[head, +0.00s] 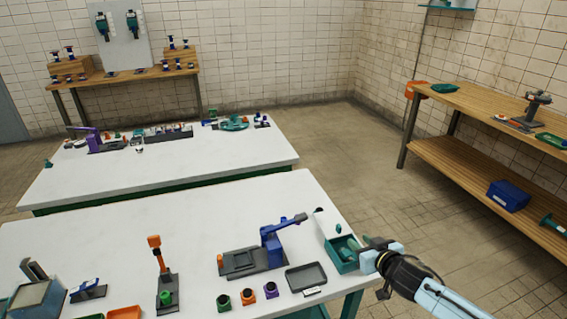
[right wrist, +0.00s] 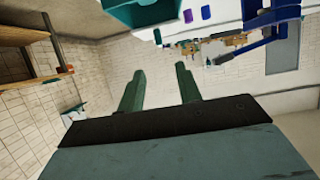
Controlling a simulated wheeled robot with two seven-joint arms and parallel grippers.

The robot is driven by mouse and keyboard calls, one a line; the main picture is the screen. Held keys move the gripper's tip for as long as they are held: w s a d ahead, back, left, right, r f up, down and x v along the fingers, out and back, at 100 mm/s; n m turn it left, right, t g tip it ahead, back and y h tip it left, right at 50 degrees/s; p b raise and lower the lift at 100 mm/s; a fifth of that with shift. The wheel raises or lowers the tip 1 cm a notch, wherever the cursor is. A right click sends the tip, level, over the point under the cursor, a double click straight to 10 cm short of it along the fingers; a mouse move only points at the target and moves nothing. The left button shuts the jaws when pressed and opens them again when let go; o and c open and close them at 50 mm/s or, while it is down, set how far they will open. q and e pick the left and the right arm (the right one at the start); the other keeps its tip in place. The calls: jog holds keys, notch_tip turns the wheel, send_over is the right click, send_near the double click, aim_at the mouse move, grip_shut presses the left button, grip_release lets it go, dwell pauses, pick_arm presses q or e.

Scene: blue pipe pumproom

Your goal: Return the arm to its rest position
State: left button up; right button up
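My right arm comes in from the lower right of the head view. Its gripper (head: 358,249) is over or beside the right side of a teal box (head: 334,248) at the right end of the front table; I cannot tell if they touch. In the right wrist view the two green fingers of the gripper (right wrist: 159,82) stand apart with nothing between them. The teal box (right wrist: 155,14) shows at the top edge of that view. My left gripper is not in view.
The white front table (head: 130,232) also holds a blue lever press (head: 268,250), a dark tray (head: 306,277) and several small cups. A second white table (head: 200,160) stands behind. A wooden shelf bench (head: 480,115) is at the right. The tiled floor between is clear.

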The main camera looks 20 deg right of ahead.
jog(key=s+a+f+g+h, duration=0.15)
jog(key=s+a+g, duration=0.35)
jog(key=s+a, duration=0.75)
jog(key=s+a+r+n+g+y, duration=0.1)
jog(key=s+a+r+g, duration=0.15)
jog(key=s, duration=0.65)
jog(key=s+a+r+n+g+y, duration=0.1)
jog(key=s+a+g, duration=0.15)
jog(key=s, duration=0.55)
notch_tip(320, 180, down, 27)
jog(key=s+g+b, duration=0.1)
jog(key=b, duration=0.2)
jog(key=s+d+f+b, duration=0.1)
jog(key=s+d+f, duration=0.1)
jog(key=s+f, duration=0.6)
jog(key=s+d+f+g+b, duration=0.1)
jog(key=s+f+b, duration=0.1)
jog(key=s+f, duration=0.6)
notch_tip(320, 180, down, 3)
jog(key=shift+s+d+f+g, duration=0.15)
jog(key=shift+s+d+g, duration=0.15)
jog(key=shift+s+d, duration=0.1)
